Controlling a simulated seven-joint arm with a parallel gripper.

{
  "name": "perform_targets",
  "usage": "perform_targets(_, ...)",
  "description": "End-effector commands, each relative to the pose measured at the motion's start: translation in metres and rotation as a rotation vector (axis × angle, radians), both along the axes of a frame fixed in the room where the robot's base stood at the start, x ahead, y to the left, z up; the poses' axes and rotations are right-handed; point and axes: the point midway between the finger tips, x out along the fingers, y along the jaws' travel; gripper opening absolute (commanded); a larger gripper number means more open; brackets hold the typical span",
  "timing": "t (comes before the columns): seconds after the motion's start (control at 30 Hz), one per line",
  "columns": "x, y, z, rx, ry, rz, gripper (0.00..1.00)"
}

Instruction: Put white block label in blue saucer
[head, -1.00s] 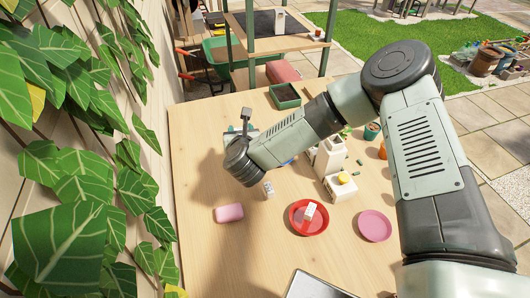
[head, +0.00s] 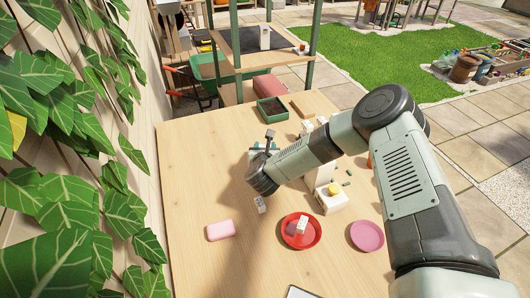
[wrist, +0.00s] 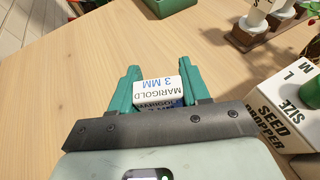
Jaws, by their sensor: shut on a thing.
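My gripper (wrist: 160,74) shows its teal fingers in the wrist view, shut on a white block label (wrist: 158,91). A further white block (head: 302,225) is in the red saucer (head: 287,240). I cannot make out a blue saucer in either view; part of the table is hidden behind my arm.
A pink saucer (head: 367,236) is right of the red one, and a pink bar (head: 221,231) is left. The white seed dropper box (wrist: 290,110) stands close on the right. A dark green tray (head: 271,110) is at the back. The table's left side is clear.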

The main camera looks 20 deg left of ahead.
Motion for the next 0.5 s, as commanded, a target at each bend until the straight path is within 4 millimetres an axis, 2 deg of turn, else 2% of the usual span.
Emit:
perform_targets(0.03,-0.001,0.0,-0.01,-0.002,0.001,0.0,0.18)
perform_targets(0.13,-0.001,0.0,-0.019,0.0,0.001,0.0,0.18)
perform_targets(0.47,0.0,0.0,-0.022,0.0,0.001,0.0,0.18)
perform_targets(0.5,0.0,0.0,-0.022,0.0,0.0,0.001,0.48)
